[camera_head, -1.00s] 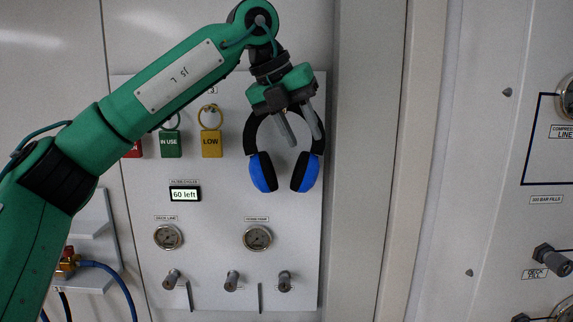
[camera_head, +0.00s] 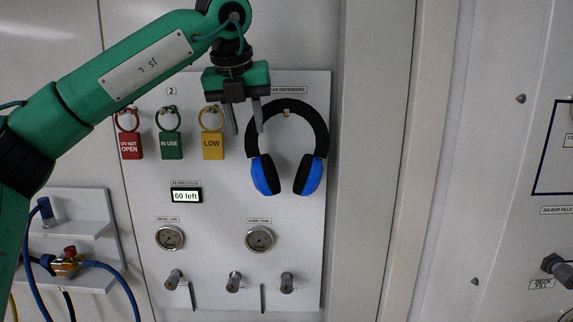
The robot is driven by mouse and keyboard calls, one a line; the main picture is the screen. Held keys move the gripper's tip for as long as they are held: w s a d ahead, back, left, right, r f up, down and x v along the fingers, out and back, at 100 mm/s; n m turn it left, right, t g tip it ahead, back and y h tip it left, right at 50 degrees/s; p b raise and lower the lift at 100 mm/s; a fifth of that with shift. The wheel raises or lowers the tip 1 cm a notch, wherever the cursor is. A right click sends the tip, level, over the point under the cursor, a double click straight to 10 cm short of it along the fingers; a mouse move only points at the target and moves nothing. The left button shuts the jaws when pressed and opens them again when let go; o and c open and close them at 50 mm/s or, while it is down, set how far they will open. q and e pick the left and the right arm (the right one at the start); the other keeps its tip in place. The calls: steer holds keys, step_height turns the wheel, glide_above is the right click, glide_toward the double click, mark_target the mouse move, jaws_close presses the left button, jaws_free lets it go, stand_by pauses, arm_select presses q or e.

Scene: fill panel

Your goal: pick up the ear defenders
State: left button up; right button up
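The ear defenders (camera_head: 318,128), with a black headband and blue cups, hang by the band from a small hook (camera_head: 286,113) at the upper right of the grey panel (camera_head: 226,285). My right gripper is not in view.
Red (camera_head: 131,146), green (camera_head: 171,146) and yellow (camera_head: 212,146) tags hang left of the ear defenders. Two gauges and several valve knobs sit lower on the panel. A shelf (camera_head: 85,277) with a brass fitting and blue hose is at lower left.

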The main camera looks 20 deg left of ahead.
mark_target(251, 143)
arm_select(q)
steer(key=p+x, duration=0.3)
steer(key=x, duration=0.1)
steer(key=shift+w+f+p, duration=0.25)
steer(key=shift+w+p, duration=0.05)
steer(key=shift+w+f, duration=0.1)
steer(key=shift+f, duration=0.2)
steer(key=shift+c, duration=0.2)
jaws_close()
steer(key=shift+r, duration=0.1)
stand_by(0.8)
